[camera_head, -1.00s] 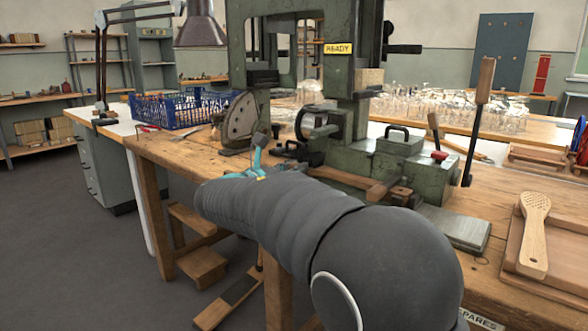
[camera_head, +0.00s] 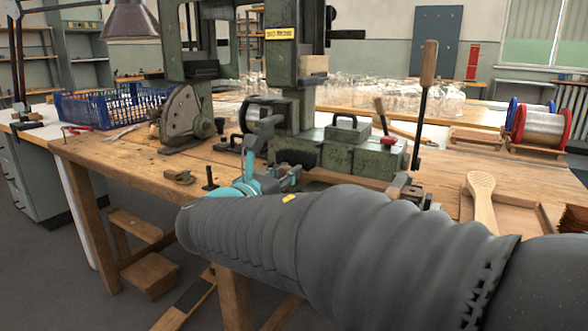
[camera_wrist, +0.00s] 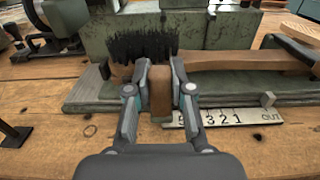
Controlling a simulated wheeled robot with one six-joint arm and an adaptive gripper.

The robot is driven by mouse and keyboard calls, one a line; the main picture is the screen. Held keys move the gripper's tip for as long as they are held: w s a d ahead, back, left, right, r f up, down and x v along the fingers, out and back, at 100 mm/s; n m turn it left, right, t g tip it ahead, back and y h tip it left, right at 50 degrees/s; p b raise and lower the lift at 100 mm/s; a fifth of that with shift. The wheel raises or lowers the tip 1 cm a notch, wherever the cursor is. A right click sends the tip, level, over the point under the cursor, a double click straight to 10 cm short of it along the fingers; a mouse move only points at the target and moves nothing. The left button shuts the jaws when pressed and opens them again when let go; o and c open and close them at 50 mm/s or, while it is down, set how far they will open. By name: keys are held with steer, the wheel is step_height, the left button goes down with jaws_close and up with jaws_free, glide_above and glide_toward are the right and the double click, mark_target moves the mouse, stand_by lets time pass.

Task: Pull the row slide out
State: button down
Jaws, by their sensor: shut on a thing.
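In the wrist view my gripper (camera_wrist: 160,88) is shut on an upright brown wooden grip (camera_wrist: 160,103) at the front of the machine. I take it for the row slide's handle, but fingers hide part of it. Behind it, a brush with black bristles (camera_wrist: 140,44) and a long wooden handle (camera_wrist: 245,58) lies along the grey-green slide bed (camera_wrist: 90,93). A number scale (camera_wrist: 225,113) ending in OUT is right of my fingers. A small grey pointer (camera_wrist: 267,99) stands by the word OUT. In the head view my gripper (camera_head: 268,172) is at the machine's front; my arm hides much of the slide.
The green machine (camera_head: 345,150) stands on the wooden bench (camera_head: 120,150) with a tall wood-handled lever (camera_head: 425,95). A blue crate (camera_head: 125,105) is at the left, wire spools (camera_head: 540,125) and a wooden paddle (camera_head: 482,195) at the right. The bench's left front is mostly bare.

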steer(key=shift+d, duration=0.2)
steer(key=c, duration=1)
jaws_free()
steer(key=shift+d, duration=0.1)
steer(key=shift+s, duration=0.1)
steer(key=shift+s+a, duration=0.4)
steer(key=shift+s, duration=0.05)
steer(key=v, duration=1.1)
